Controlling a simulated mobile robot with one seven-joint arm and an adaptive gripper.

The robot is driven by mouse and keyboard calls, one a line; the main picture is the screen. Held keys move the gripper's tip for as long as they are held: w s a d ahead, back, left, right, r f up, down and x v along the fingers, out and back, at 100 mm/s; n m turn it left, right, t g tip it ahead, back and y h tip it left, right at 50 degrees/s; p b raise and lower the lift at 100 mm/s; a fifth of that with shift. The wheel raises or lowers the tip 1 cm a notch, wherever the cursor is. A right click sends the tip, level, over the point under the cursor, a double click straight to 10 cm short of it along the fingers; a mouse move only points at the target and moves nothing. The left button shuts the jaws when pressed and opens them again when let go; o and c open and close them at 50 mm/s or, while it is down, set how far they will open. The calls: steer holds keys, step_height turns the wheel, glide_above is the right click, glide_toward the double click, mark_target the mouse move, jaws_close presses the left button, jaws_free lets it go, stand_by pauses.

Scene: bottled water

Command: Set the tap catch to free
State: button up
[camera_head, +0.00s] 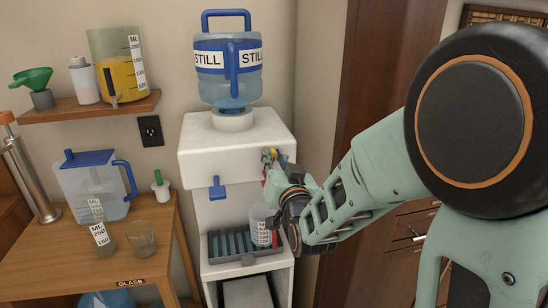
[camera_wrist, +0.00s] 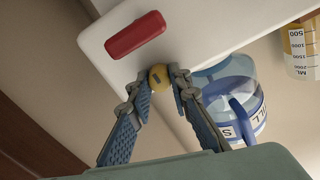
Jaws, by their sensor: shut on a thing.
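The white water dispenser (camera_head: 225,148) carries a blue tap (camera_head: 217,188) on its front. A small round yellow catch (camera_wrist: 159,77) with a dark mark sits at the dispenser's edge in the wrist view. My gripper (camera_wrist: 163,84) has its two blue-grey fingertips closed on the catch from both sides. In the head view my gripper (camera_head: 270,158) is at the right of the dispenser's front, and it mostly hides the catch. A red bar (camera_wrist: 136,35) lies on the white body close to the catch. I cannot read the catch's setting.
A water bottle (camera_head: 229,75) stands upside down on the dispenser. A clear marked container (camera_head: 258,225) stands on the drip tray (camera_head: 238,262) below my gripper. A wooden table (camera_head: 125,250) at left holds a jug (camera_head: 95,190) and glassware. A dark wooden door is at right.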

steer(key=shift+a, duration=0.1)
jaws_close()
steer(key=shift+s+a+f+b, duration=0.15)
steer(key=shift+a+b, duration=0.3)
steer(key=shift+b, duration=0.45)
steer(key=shift+a+r, duration=0.2)
steer(key=shift+a, duration=0.05)
steer(key=o, duration=0.9)
jaws_free()
steer(key=shift+s+a, duration=0.1)
steer(key=shift+o, duration=0.2)
steer(key=shift+d, duration=0.25)
